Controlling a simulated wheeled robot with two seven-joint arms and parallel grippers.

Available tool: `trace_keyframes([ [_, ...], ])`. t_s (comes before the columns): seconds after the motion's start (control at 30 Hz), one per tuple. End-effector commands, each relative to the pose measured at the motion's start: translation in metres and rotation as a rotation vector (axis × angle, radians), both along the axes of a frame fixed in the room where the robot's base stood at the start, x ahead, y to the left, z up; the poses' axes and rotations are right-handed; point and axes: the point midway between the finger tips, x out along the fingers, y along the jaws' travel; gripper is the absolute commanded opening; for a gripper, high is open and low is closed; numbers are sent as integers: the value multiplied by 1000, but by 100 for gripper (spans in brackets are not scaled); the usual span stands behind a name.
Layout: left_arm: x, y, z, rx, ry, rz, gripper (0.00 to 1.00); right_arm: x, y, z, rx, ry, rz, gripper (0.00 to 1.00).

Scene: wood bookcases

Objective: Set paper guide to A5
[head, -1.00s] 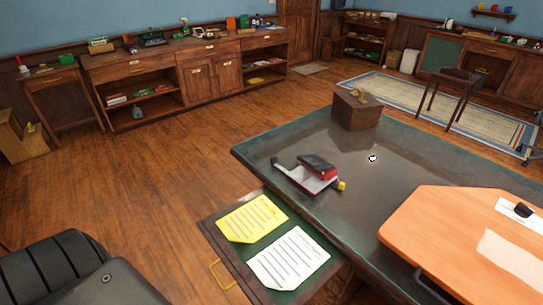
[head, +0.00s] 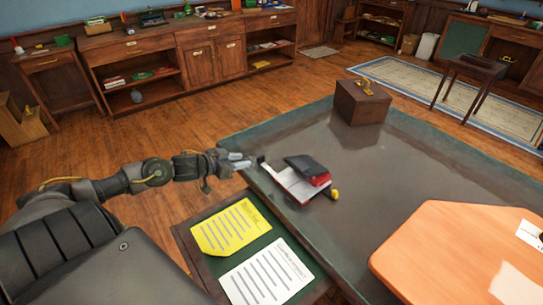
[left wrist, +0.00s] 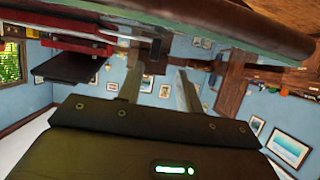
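A hole punch (head: 305,180) with a black lever, red body and pale base lies on the dark green desk top near its left edge. Its paper guide (head: 262,160) sticks out at the left with a small dark end piece. A yellow knob (head: 335,194) is at its other end. My left gripper (head: 243,160) is just left of the guide's end, at about desk height. In the left wrist view, which looks upside down, its fingers (left wrist: 158,78) are apart, with the guide's dark end piece near the fingertips. Contact cannot be told. My right gripper is not in view.
A pulled-out drawer or board (head: 187,232) holds a yellow sheet (head: 230,227) and a white sheet (head: 266,275) below the desk edge. A wooden box (head: 361,104) stands at the back; an orange board (head: 450,250) lies right. The desk (head: 400,160) between is clear.

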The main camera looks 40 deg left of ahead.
Motion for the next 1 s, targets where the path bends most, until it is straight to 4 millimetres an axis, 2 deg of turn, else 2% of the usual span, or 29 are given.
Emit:
trace_keyframes([
  [0.1, -1, -8, 8, -15, -6, -16, 36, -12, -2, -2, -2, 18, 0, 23],
  [0.37, 5, -7, 5, -17, -9, -9, 36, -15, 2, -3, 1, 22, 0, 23],
  [0.67, 45, -18, -10, -18, -11, -9, 36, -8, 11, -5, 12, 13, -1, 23],
  [1.0, 86, -30, -30, -16, -8, -11, 36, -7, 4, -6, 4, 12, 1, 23],
])
